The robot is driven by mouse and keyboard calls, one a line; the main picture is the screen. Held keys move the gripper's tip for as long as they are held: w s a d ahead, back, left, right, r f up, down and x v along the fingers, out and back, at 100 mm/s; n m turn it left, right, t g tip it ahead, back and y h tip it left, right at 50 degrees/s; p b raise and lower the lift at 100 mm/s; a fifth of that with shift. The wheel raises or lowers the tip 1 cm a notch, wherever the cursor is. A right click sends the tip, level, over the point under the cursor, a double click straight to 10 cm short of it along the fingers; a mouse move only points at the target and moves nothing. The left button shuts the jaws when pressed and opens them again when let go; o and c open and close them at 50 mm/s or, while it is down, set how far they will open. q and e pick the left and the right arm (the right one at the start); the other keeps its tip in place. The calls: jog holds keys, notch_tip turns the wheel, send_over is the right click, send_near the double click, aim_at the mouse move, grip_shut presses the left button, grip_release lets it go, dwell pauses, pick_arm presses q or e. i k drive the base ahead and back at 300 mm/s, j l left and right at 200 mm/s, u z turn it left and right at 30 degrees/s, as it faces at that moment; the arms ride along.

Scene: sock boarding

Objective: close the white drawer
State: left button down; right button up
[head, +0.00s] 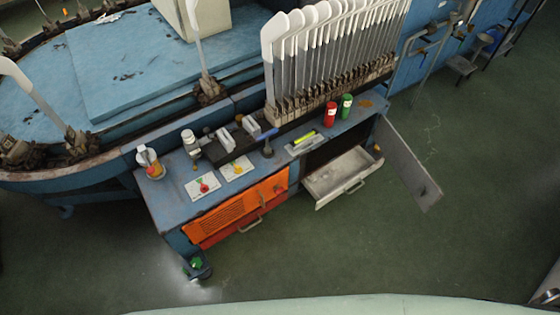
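The white drawer (338,176) is pulled out of the blue workbench (170,199), to the right of the orange front. Its inside looks empty, and a handle runs along its front. The dark opening behind it lies under the bench top. A grey door (410,165) stands swung open just to the right of the drawer, apart from it. Neither of my grippers can be made out. A small metallic part at the lower right edge is cut off, and I cannot tell what it is.
An orange vented panel (238,207) and a red drawer with a handle are on the bench's left. Red (330,114) and green (346,106) cans, bottles and control plates stand on top. Upright white-tipped sock boards (320,60) line the back. Green floor in front is clear.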

aim_at(334, 180)
jog(key=z, duration=0.95)
